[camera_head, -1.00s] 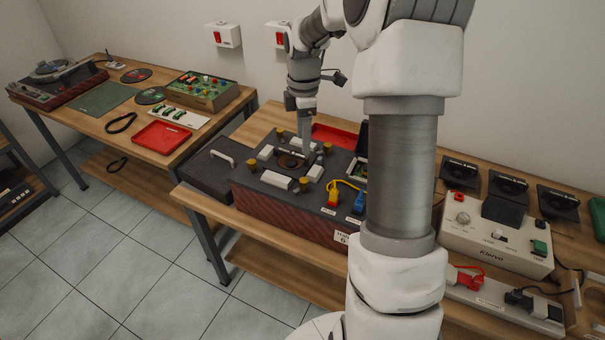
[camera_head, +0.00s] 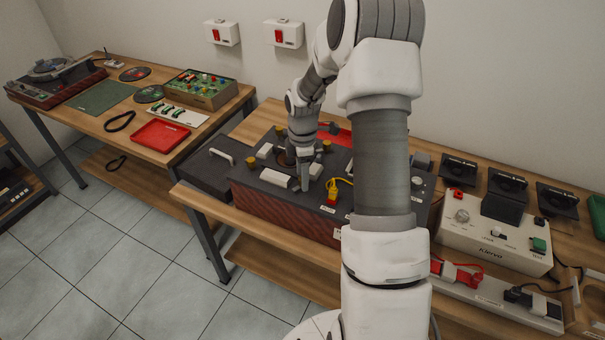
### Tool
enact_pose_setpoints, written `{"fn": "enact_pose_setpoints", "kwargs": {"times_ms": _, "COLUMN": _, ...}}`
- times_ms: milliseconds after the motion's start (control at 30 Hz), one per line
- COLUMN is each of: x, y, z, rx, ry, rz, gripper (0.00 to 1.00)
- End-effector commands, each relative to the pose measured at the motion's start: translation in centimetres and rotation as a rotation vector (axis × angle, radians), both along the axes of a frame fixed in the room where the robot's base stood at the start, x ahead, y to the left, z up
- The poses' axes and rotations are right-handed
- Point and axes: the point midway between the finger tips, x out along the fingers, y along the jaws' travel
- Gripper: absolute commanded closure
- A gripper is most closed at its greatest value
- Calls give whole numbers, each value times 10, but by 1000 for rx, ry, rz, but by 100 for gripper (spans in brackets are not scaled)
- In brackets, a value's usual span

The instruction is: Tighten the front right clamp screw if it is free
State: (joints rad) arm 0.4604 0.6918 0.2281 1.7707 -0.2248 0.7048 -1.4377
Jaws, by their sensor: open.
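The dark, red-sided unit (camera_head: 282,212) stands on the middle bench. Its top carries white blocks (camera_head: 274,178) and small brass-coloured clamp screws: a back left one (camera_head: 280,130), a back right one (camera_head: 326,146) and a front left one (camera_head: 251,162). My gripper (camera_head: 304,186) points down over the unit's front right part, between a white block and the yellow cable. It is open. The front right clamp screw is hidden behind my gripper's fingers, so I cannot tell whether they are around it or touch it.
A red tray (camera_head: 340,134) is partly hidden behind my arm. A grey lid with a handle (camera_head: 208,168) is to the left. A beige control box (camera_head: 488,236) stands to the right.

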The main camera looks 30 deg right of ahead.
Motion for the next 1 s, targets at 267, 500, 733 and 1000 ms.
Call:
{"fn": "enact_pose_setpoints", "kwargs": {"times_ms": 267, "x": 0, "y": 0, "z": 0, "rx": 0, "ry": 0, "rz": 0, "gripper": 72}}
{"fn": "enact_pose_setpoints", "kwargs": {"times_ms": 500, "x": 0, "y": 0, "z": 1, "rx": 0, "ry": 0, "rz": 0, "gripper": 100}}
{"fn": "enact_pose_setpoints", "kwargs": {"times_ms": 733, "x": 0, "y": 0, "z": 1, "rx": 0, "ry": -1, "rz": -9, "gripper": 100}}
{"fn": "enact_pose_setpoints", "kwargs": {"times_ms": 1000, "x": 1, "y": 0, "z": 0, "rx": 0, "ry": -2, "rz": -113, "gripper": 100}}
